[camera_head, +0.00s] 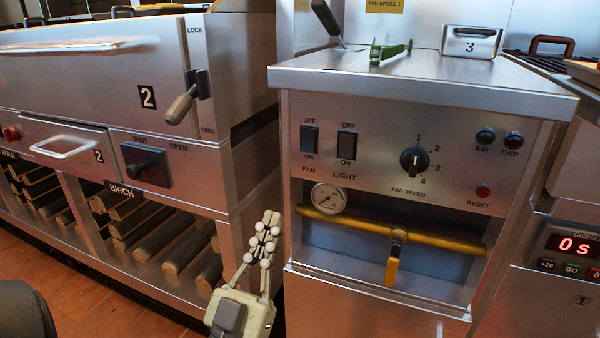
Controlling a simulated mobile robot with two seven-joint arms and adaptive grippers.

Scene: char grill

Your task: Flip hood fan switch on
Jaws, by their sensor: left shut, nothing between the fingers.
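The fan switch (309,139) is a black rocker on the steel control panel (375,180), with OFF printed above it and ON and FAN below. I cannot tell which way its rocker is tilted. A like light switch (347,145) sits just to its right. My left gripper (270,218) is shut and empty. It points upward in front of the gap between the grill and the panel cabinet, below and left of the fan switch, and appears apart from it. My right gripper is not in view.
Beside the switches are a fan speed knob (414,160), a gauge (329,198) and a yellow pipe with a valve handle (393,265). The grill (90,75) with a lock lever (181,104) stands left.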

